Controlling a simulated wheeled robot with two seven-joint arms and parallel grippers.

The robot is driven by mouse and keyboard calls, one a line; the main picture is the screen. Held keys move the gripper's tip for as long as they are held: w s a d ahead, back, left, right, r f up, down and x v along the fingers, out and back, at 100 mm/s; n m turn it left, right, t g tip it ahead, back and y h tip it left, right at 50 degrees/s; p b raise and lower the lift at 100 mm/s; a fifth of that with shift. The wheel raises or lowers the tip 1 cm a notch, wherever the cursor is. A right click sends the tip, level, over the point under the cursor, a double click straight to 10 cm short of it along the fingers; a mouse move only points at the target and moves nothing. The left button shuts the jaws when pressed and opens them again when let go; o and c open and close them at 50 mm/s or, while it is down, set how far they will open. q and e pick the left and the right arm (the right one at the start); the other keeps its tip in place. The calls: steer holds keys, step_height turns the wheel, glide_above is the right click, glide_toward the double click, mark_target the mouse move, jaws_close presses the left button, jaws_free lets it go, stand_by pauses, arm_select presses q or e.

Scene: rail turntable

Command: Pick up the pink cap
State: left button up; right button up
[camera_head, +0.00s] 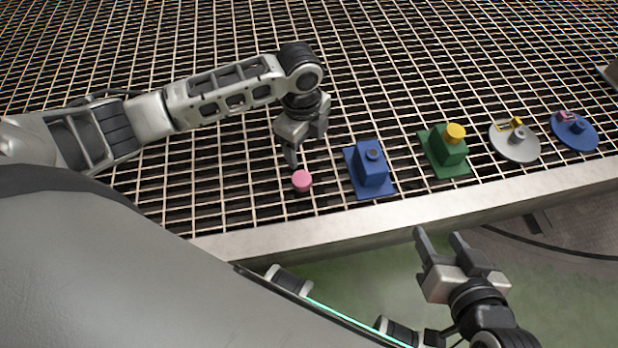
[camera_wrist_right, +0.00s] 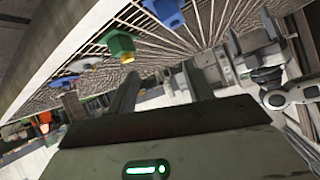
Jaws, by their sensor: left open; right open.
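The pink cap (camera_head: 301,180) is a small round piece on the metal grating, near its front edge. My left gripper (camera_head: 291,160) points down just above and behind the cap. Its jaws are open, and the cap is not between them as far as I can see. My right gripper (camera_head: 437,238) is open and empty, in front of the grating's edge; its fingers also show in the right wrist view (camera_wrist_right: 160,90). The cap does not show in the right wrist view.
Right of the cap stand a blue block on a base (camera_head: 371,170), a green block with a yellow cap (camera_head: 444,152), a grey disc (camera_head: 514,146) and a blue disc (camera_head: 575,132). A metal rim (camera_head: 400,218) borders the grating. The grating behind is clear.

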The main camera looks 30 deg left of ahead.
arm_select(q)
steer(key=a, duration=0.1)
steer(key=b, duration=0.4)
glide_above(301, 178)
steer(key=f, duration=0.9)
steer(key=shift+d+f, duration=0.25)
steer(key=shift+f, duration=0.6)
steer(key=shift+f+b, duration=0.4)
steer(key=shift+b, duration=0.05)
steer(key=f, duration=0.1)
steer(key=f+b, duration=0.2)
steer(key=shift+a+f, duration=0.25)
steer(key=shift+f, duration=0.4)
arm_select(e)
steer(key=r+t, duration=0.1)
steer(key=a+r+t+y, duration=0.2)
steer(key=shift+w+a+r+m, duration=0.15)
steer(key=shift+w+r+m, duration=0.15)
steer(key=shift+w+m, duration=0.1)
arm_select(q)
steer(key=c, duration=1)
